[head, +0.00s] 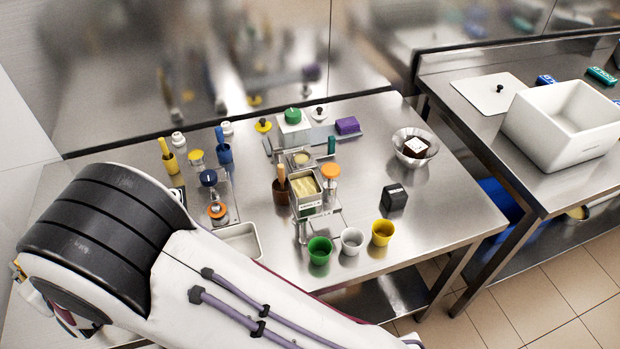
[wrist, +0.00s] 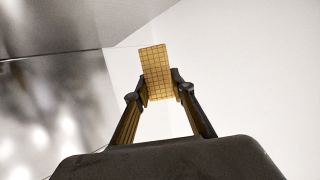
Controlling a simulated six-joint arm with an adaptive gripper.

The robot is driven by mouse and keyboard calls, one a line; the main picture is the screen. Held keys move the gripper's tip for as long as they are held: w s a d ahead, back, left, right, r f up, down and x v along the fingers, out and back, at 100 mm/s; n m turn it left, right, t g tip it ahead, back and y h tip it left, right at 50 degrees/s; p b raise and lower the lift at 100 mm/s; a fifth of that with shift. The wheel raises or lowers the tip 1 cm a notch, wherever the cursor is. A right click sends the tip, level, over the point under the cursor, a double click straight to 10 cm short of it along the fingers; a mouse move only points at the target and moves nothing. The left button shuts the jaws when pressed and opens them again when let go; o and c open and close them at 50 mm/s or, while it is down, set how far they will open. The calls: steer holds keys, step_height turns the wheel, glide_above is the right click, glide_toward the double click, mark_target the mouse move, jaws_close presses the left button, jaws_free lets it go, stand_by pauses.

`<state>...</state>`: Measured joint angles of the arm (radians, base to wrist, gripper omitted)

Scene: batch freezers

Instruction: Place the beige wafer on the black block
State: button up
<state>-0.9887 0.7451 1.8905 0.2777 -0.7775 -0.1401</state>
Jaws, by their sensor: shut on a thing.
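The beige wafer (wrist: 155,72), a flat piece with a grid pattern, is held between the two fingertips of my gripper (wrist: 160,88) in the wrist view. It stands up from the fingers, against a pale wall. The black block (head: 394,198) sits on the steel table, right of the middle in the head view, with its top bare. My gripper is far from the block. In the head view my arm fills the lower left and I cannot make out the wafer clearly.
Green (head: 320,250), white (head: 352,241) and yellow (head: 382,232) cups stand in front of the block. A glass bowl (head: 398,150) with a dark item is behind it. A tub of pale ice cream (head: 304,186) stands to its left. Bare table lies right of the block.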

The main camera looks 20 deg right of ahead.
step_height(320, 180, up, 9)
steer(key=shift+r, duration=0.1)
steer(key=w+d+r+m+t+h, duration=0.1)
steer(key=w+d, duration=0.5)
steer(key=d, duration=0.4)
steer(key=w+d+m+t+h, duration=0.1)
steer(key=w+d+h, duration=0.1)
steer(key=w+d, duration=0.7)
steer(key=w+d+r+m+t+h, duration=0.1)
steer(key=w+d, duration=0.3)
steer(key=d, duration=0.8)
steer(key=w+d+m+h, duration=0.2)
steer(key=d+m, duration=0.1)
steer(key=d, duration=2)
steer(key=s+d+f+m+h, duration=0.1)
steer(key=s+d, duration=0.5)
steer(key=d, duration=0.4)
steer(key=s+d+m+t+h, duration=0.1)
steer(key=s+d+h, duration=0.1)
steer(key=s+d, duration=0.65)
steer(key=s+d+f+m+h, duration=0.1)
steer(key=s+d, duration=0.4)
steer(key=d, duration=0.7)
steer(key=shift+w+a+f, duration=0.15)
steer(key=shift+f, duration=1.1)
steer(key=shift+w+a+f, duration=0.1)
steer(key=shift+f, duration=1.15)
